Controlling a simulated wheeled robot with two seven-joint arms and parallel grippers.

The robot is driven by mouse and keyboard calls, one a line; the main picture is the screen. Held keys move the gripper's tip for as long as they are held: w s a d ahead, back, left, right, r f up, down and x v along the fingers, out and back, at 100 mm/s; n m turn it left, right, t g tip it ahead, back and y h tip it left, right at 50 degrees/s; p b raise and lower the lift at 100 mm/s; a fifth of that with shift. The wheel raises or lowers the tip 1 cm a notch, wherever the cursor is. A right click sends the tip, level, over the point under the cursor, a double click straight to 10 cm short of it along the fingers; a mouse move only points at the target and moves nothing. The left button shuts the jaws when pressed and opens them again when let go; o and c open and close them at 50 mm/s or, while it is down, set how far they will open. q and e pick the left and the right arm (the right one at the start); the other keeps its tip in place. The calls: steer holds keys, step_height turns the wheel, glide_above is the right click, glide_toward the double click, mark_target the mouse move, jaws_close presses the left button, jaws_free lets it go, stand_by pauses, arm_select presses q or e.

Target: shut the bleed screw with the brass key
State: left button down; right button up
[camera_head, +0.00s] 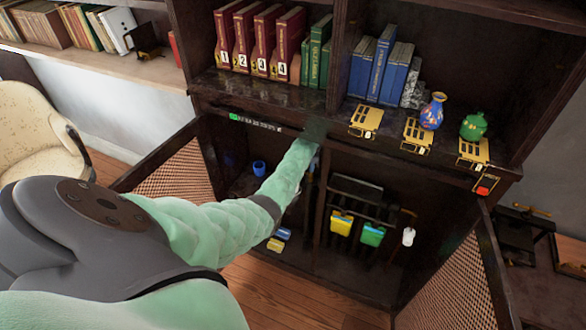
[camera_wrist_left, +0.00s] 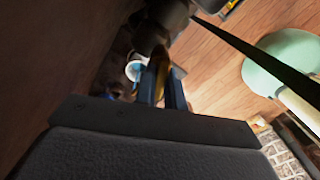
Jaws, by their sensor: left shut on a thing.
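My left arm reaches from the lower left into the open cabinet in the head view, and its sleeve hides most of the gripper there. In the left wrist view my left gripper (camera_wrist_left: 163,70) has its blue fingers closed on a thin brass-coloured piece, the brass key (camera_wrist_left: 160,82). Dark rounded metal parts (camera_wrist_left: 151,38) lie just beyond the fingertips. I cannot tell whether the key touches them. I cannot pick out the bleed screw for certain in either view. My right gripper is not in view.
The dark cabinet has open mesh doors (camera_head: 460,285) on both sides. Its upper shelf holds red binders (camera_head: 260,40), blue books (camera_head: 378,65), a blue vase (camera_head: 432,112) and a green pot (camera_head: 473,126). Yellow (camera_head: 341,223) and green (camera_head: 372,234) items hang below. A chair (camera_head: 35,130) stands left.

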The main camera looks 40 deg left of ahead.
arm_select(q)
steer(key=shift+d, duration=0.1)
steer(key=m, duration=0.4)
steer(key=shift+m, duration=0.5)
steer(key=shift+f, duration=0.1)
steer(key=shift+m, duration=1.5)
steer(key=shift+w+r, duration=0.15)
steer(key=shift+r, duration=0.3)
steer(key=shift+w+a+r, duration=0.1)
steer(key=shift+a+r, duration=0.1)
steer(key=shift+r, duration=0.15)
steer(key=shift+s+d+r, duration=0.1)
steer(key=shift+s+r, duration=0.15)
steer(key=shift+r, duration=0.3)
